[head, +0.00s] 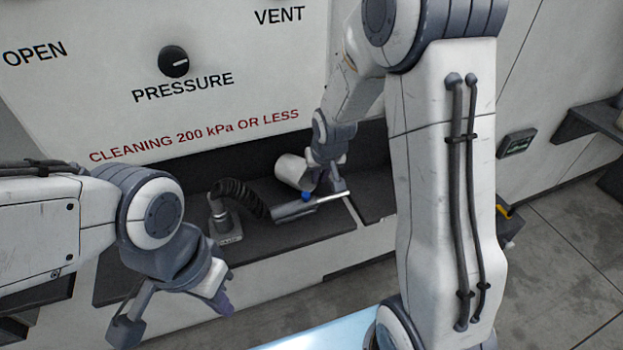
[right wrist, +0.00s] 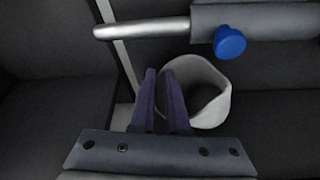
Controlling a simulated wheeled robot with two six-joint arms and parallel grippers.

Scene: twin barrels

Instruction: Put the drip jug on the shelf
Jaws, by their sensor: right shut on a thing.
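The drip jug (head: 291,171), a pale grey open cup, is at my right gripper (head: 315,180) over the dark shelf (head: 331,226) below the panel. In the right wrist view, the purple fingers of my right gripper (right wrist: 165,100) are closed together at the left side of the jug (right wrist: 217,110), whose open mouth faces the camera. The fingers hide the part they grip. I cannot tell whether the jug touches the shelf. My left gripper (head: 174,312) is open and empty at the lower left, in front of the shelf.
A metal wand (head: 305,207) with a blue knob (right wrist: 229,42) lies close beside the jug. Its black hose (head: 240,190) runs to a grey fitting (head: 223,222) on the shelf. The white panel (head: 200,100) with a pressure dial (head: 174,62) rises behind. Another dark ledge (head: 590,118) is at right.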

